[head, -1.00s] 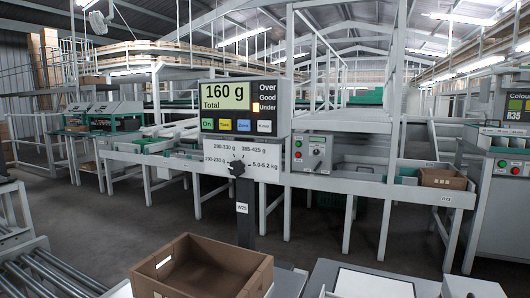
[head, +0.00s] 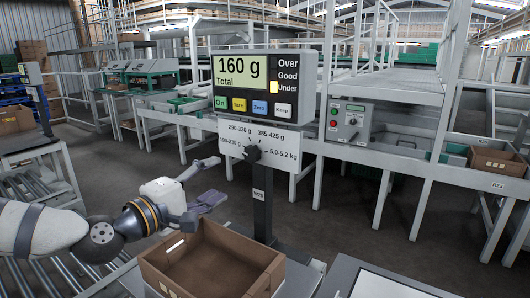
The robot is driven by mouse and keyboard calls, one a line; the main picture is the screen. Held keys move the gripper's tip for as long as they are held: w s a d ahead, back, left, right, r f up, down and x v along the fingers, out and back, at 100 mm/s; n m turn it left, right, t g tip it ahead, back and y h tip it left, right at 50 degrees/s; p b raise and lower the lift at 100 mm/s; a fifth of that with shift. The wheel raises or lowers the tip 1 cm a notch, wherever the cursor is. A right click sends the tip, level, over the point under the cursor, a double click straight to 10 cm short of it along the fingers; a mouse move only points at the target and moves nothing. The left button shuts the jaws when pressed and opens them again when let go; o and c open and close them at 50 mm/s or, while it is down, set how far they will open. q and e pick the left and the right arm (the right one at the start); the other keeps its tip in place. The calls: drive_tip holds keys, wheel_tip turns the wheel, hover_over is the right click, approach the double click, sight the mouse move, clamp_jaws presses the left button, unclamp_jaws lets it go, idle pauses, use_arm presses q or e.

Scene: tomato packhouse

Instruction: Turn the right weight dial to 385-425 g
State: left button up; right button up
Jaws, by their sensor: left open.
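The weight dial (head: 252,153) is a dark knob on a white plate (head: 290,165) below the scale display (head: 265,80). The plate reads 290-330 g, 385-425 g and 5.0-5.2 kg, with a lower gram range at the left. The knob seems to point left, towards that lower range, but it is too small to be sure. The display reads 160 g Total, with the Under lamp lit. My left gripper (head: 215,180) is open and empty, left of and below the dial, apart from it. My right gripper is not in view.
An open brown carton (head: 163,272) stands below the dial and my left gripper. A dark post (head: 263,215) carries the display. A grey control box (head: 349,121) with buttons is behind at the right. Roller conveyors (head: 38,200) run at the left.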

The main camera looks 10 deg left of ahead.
sight(249, 155)
use_arm(q)
drive_tip(key=x, duration=0.3)
drive_tip(key=b+x, duration=0.1)
drive_tip(key=x, duration=0.7)
drive_tip(key=shift+a+r, duration=0.15)
drive_tip(key=shift+r, duration=0.2)
drive_tip(key=shift+w+d+r, duration=0.15)
drive_tip(key=shift+w+d, duration=0.1)
drive_tip(key=shift+w, duration=0.4)
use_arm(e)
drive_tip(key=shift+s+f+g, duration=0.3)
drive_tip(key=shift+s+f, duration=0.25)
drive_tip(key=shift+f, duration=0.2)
use_arm(q)
drive_tip(key=shift+c, duration=0.5)
drive_tip(key=c, duration=1)
